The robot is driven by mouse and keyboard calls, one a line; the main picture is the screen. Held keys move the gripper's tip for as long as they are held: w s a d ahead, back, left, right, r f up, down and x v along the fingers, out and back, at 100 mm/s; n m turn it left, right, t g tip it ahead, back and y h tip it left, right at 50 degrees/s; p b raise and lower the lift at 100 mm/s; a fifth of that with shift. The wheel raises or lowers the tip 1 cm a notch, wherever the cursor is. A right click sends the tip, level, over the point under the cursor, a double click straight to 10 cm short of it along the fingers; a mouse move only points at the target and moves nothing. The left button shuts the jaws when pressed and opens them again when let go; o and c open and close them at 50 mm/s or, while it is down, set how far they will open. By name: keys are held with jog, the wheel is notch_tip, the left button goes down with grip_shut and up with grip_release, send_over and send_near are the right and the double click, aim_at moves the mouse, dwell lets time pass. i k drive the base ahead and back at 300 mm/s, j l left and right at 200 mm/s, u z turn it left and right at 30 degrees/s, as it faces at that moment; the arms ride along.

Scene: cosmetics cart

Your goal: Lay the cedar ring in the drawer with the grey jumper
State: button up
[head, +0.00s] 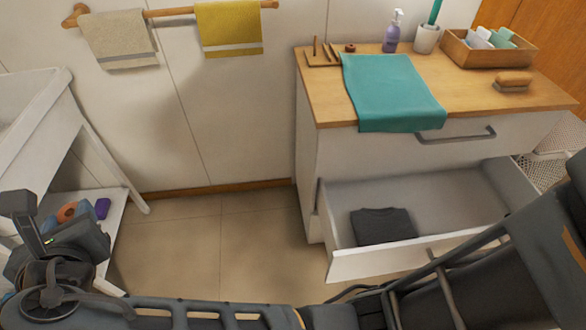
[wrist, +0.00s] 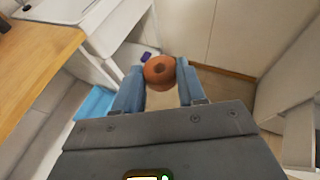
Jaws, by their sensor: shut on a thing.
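The cedar ring (wrist: 160,71), an orange-brown ring, is held between the blue fingers of my gripper (wrist: 158,88) in the wrist view. In the head view the ring (head: 67,211) shows at the lower left, in my gripper (head: 66,213), over the low shelf of a white stand. The open white drawer (head: 345,267) is at the right, in the cabinet under the wooden top. The grey jumper (head: 383,225) lies folded in its front left part; the rest of the visible drawer floor is bare. My gripper is far left of the drawer.
A purple item (head: 102,208) lies on the white stand's shelf (head: 113,227). A closed drawer with a grey handle (head: 456,136) is above the open one. A teal cloth (head: 392,90) hangs over the cabinet top's edge. Bare floor lies between stand and cabinet. My arm crosses the lower edge.

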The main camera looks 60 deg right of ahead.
aim_at(434, 229)
jog(key=k+l, duration=0.6)
jog(key=l, duration=0.15)
jog(key=k+l, duration=0.6)
jog(key=l, duration=0.2)
